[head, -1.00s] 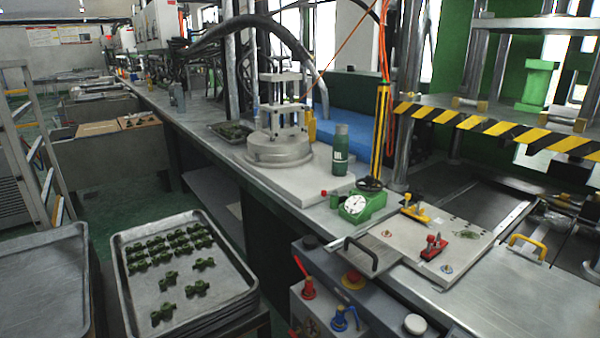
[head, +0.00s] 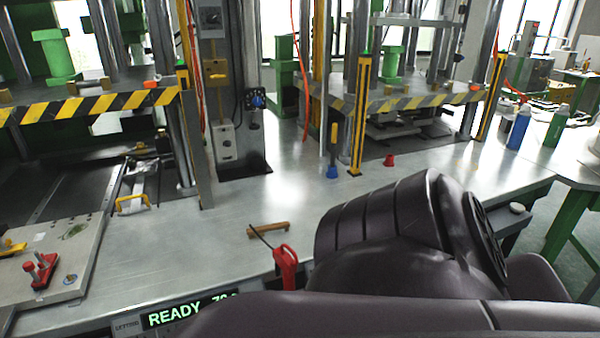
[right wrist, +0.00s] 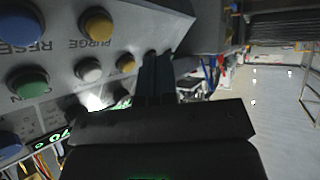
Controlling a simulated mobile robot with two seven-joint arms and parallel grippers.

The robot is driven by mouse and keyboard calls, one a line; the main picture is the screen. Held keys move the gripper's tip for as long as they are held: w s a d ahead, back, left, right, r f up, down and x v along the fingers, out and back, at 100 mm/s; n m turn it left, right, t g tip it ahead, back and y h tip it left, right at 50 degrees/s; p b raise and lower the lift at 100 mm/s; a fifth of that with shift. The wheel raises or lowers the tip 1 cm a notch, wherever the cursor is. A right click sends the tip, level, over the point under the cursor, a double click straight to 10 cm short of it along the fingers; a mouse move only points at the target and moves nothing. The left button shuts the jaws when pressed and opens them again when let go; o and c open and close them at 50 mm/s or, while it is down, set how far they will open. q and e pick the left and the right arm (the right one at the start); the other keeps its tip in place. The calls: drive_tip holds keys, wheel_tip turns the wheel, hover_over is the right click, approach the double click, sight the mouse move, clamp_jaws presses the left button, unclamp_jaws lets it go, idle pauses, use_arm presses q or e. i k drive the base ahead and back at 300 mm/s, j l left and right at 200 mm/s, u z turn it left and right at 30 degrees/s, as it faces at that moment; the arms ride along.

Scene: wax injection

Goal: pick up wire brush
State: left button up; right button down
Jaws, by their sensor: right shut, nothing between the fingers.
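A short tan, wooden-looking bar (head: 270,229), apparently the wire brush, lies on the metal bench in the head view. Its bristles cannot be made out. A red-handled tool (head: 286,266) with a thin dark rod stands just in front of it, near the bench's front edge. My right arm fills the lower right of the head view, and its gripper is hidden there. In the right wrist view my right gripper (right wrist: 156,78) is shut and empty, close to a control panel. The brush does not show in that view. My left gripper is in neither view.
The control panel (right wrist: 70,60) has several coloured buttons. A fixture plate (head: 70,255) with red clamps is at the left. Two presses with striped guards stand behind. A red cup (head: 389,160) and a blue-based tool (head: 332,171) stand farther back. Bench around the bar is mostly clear.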

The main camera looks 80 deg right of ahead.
sight(261, 230)
drive_tip(key=z, duration=2.15)
